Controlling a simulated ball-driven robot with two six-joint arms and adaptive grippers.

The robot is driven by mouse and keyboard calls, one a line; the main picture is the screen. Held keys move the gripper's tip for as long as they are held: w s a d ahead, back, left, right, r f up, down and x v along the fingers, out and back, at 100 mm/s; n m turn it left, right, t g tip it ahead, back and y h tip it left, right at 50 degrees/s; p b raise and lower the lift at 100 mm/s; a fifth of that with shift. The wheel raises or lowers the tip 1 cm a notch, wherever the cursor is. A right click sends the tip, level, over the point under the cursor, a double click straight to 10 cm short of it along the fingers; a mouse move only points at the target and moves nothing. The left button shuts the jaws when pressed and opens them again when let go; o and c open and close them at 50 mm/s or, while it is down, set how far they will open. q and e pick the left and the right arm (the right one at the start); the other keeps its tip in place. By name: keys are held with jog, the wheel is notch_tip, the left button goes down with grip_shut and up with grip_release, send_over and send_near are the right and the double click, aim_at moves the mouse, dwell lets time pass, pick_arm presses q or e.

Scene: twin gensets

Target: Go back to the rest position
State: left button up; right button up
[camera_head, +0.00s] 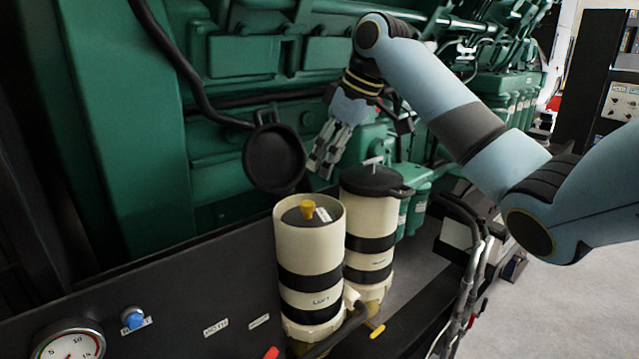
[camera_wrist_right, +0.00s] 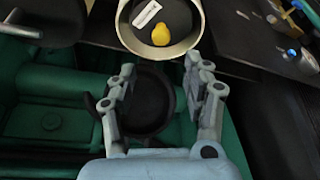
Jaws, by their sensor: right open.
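My right gripper (camera_head: 326,158) is in front of the green engine, above and behind the two filter canisters. In the right wrist view its fingers (camera_wrist_right: 164,92) are spread apart with nothing held between them. A round black lid (camera_head: 274,158) hangs by the engine, just left of the gripper. In the wrist view a black round part (camera_wrist_right: 148,102) lies beyond the fingers. The left canister (camera_head: 310,262) is open on top, with a yellow knob (camera_head: 308,209) inside. The right canister (camera_head: 371,228) has a black lid (camera_head: 376,180) on it. My left gripper does not show.
The green engine (camera_head: 240,60) fills the back. A dark panel with a pressure gauge (camera_head: 68,345) and a blue knob (camera_head: 133,318) runs along the front left. Hoses (camera_head: 470,270) stand right of the canisters. Grey floor (camera_head: 590,310) is clear at the right.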

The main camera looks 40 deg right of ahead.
jog(key=shift+v, duration=0.85)
jog(key=shift+a+f, duration=0.1)
